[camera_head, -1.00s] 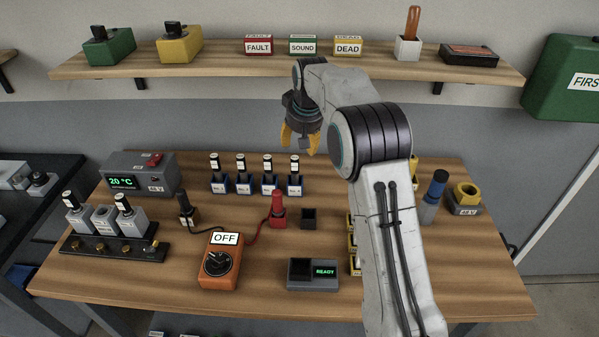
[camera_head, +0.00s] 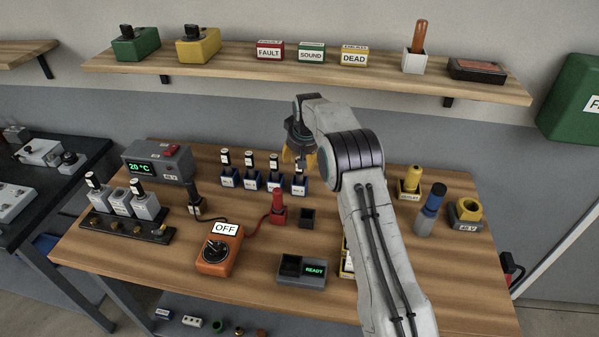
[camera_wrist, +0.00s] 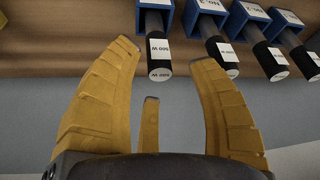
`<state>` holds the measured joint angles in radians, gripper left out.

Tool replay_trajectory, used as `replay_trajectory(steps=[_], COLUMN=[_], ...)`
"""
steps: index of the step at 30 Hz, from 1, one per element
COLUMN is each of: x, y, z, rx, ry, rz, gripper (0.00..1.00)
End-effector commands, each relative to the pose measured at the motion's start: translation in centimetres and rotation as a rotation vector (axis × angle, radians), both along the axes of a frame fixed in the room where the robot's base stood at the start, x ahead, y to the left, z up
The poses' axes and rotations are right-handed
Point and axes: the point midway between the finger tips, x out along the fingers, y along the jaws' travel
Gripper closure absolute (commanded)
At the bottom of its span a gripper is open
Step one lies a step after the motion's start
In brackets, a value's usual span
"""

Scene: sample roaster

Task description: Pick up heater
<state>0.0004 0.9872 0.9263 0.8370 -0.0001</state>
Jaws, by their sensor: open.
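Several heaters, dark cylinders with white labels, stand upright in a row of blue holders at the back of the wooden table. One heater (camera_head: 225,158) is at the left end of the row in the head view. My gripper (camera_head: 299,163) is at the right end, partly covering the rightmost heater. In the wrist view, my gripper (camera_wrist: 166,55) has its yellow fingers spread. The labelled end of one heater (camera_wrist: 158,57) shows between the fingertips, its label reading a number with W. It stands in a blue holder (camera_wrist: 155,4). Nothing is held; whether a finger touches it I cannot tell.
Other heaters (camera_wrist: 221,54) stand close beside it. A red plug (camera_head: 278,204), an orange box reading OFF (camera_head: 218,252) and a grey box reading READY (camera_head: 302,270) are nearer on the table. A wooden shelf (camera_head: 220,80) hangs above the row.

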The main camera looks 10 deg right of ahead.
Motion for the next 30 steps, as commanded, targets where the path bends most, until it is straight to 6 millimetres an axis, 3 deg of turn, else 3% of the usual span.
replay_trajectory(steps=[6,16,30], x=[0.7,0.7,0.7], y=[0.0,0.0,0.0], z=[-1.4,-1.6,-1.6], rx=[0.0,0.0,0.0], ry=[-0.001,-0.002,-0.002], rz=[0.0,0.0,0.0], gripper=[0.47,0.46,0.88])
